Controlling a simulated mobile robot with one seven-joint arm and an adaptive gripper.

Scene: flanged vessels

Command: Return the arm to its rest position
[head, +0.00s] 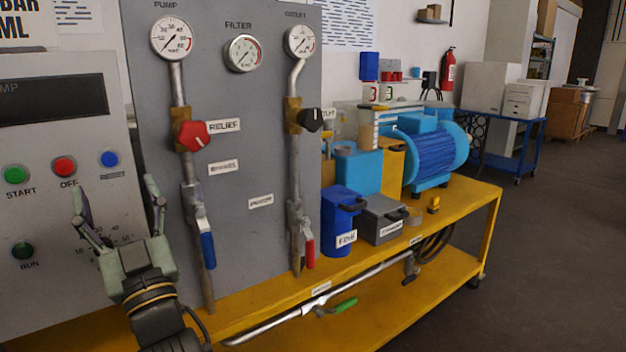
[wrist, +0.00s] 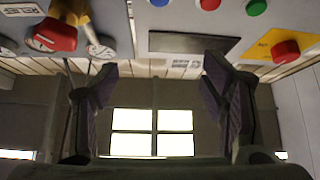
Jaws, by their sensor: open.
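My gripper (head: 117,205) is at the lower left of the head view, raised in front of the grey control panel (head: 45,130). Its two fingers are spread apart and nothing is between them. In the wrist view the open fingers (wrist: 162,95) frame a bright window (wrist: 150,132). That view appears upside down, with the panel along its top. My arm comes up from the bottom edge of the head view.
A grey board (head: 245,110) carries gauges, a red relief knob (head: 191,135), a black knob (head: 311,119), and blue and red lever handles. A yellow bench (head: 455,205) holds a blue motor (head: 432,152) and a blue canister (head: 341,215). Open floor (head: 545,230) lies at right.

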